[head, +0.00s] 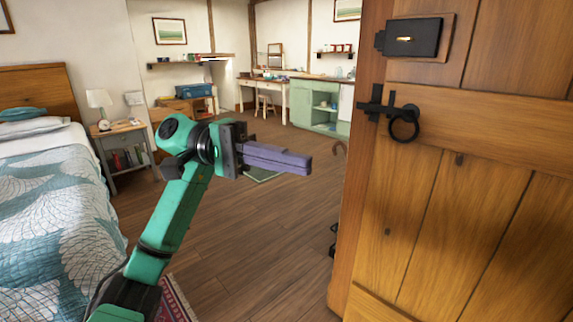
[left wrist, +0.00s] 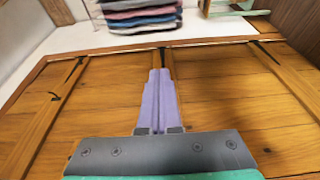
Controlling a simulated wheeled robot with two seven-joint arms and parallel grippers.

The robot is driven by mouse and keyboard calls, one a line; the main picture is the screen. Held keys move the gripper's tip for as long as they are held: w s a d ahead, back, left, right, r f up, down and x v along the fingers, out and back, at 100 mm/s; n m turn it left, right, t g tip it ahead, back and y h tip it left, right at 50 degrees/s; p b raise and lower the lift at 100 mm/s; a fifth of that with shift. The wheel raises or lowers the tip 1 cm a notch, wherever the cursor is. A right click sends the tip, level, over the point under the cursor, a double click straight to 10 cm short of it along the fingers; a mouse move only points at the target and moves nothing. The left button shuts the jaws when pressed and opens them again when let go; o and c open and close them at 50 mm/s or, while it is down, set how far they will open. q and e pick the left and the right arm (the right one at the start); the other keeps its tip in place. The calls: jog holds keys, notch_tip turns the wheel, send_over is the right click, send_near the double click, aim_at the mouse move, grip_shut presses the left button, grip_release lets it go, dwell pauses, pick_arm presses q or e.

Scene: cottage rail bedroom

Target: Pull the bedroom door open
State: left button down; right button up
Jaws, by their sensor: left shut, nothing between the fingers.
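The wooden bedroom door (head: 470,200) fills the right side of the head view. Its free edge faces left, and the room shows past it. A black ring handle (head: 404,124) with a latch bar (head: 374,107) is on its face near that edge, below a black lock box (head: 413,38). My left gripper (head: 306,164) is shut and empty, left of the door's edge and lower than the ring, apart from the handle in the picture. In the left wrist view its purple fingers (left wrist: 161,75) lie together before a planked wooden surface (left wrist: 235,90). My right gripper is not in view.
A bed (head: 55,190) is at the left, with a bedside table (head: 122,132) and lamp beyond it. A desk and green cabinet (head: 303,102) stand at the far wall. The wood floor (head: 250,225) is largely clear. Folded cloths (left wrist: 140,15) show in the left wrist view.

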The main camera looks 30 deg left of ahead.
pick_arm(q)
jog(key=shift+s+d, duration=0.1)
jog(key=shift+s, duration=0.7)
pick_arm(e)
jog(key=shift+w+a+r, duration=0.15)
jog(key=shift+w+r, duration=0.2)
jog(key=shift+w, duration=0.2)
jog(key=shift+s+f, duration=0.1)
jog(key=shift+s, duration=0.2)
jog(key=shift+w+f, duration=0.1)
